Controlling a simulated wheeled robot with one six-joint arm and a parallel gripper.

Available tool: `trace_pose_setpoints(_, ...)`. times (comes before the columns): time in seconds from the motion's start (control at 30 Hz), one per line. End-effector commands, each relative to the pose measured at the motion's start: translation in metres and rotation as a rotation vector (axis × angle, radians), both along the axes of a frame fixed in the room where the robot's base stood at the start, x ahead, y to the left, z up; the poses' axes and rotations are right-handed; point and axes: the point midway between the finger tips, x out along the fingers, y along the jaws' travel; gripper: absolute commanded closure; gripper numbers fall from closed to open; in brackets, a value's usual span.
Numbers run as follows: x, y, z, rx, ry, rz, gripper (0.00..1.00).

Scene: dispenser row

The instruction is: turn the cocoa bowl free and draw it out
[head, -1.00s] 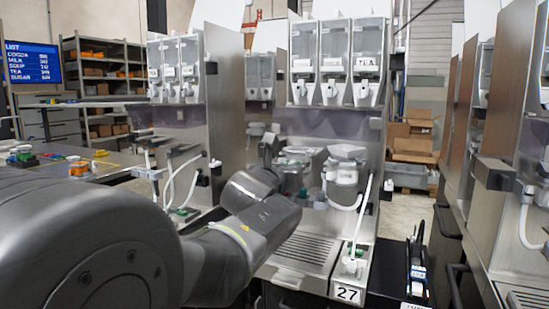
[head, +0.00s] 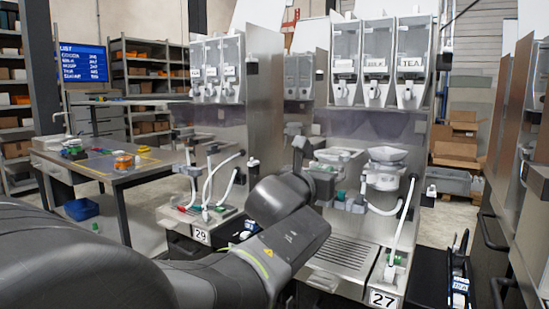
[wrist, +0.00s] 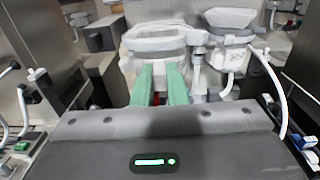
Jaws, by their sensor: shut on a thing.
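My gripper (wrist: 161,78) shows in the wrist view with two green fingers close together, reaching to the front of a white bowl (wrist: 155,32). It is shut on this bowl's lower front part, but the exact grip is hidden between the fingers. The same bowl shows in the head view (head: 340,156) under the left canister of the near dispenser; its name label is too small to read, so I cannot confirm it is cocoa. The bowl sits level under the machine. In the head view my wrist and forearm largely hide the gripper.
A second white bowl (head: 387,156) on a holder with a white hose stands close on the right. A metal drip tray (head: 342,256) lies below. The neighbouring dispenser (head: 217,68) is at left, a work table (head: 100,165) farther left. Steel cabinets (head: 515,150) stand at right.

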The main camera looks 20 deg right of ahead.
Motion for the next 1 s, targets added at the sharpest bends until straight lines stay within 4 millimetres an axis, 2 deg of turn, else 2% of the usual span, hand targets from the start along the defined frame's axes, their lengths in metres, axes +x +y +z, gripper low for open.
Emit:
trace_pose_setpoints(0.37,-0.002,0.003,0.001,-0.001,-0.001,0.000,1.00)
trace_pose_setpoints(1.0,-0.023,0.027,0.001,0.000,0.000,0.001,1.00)
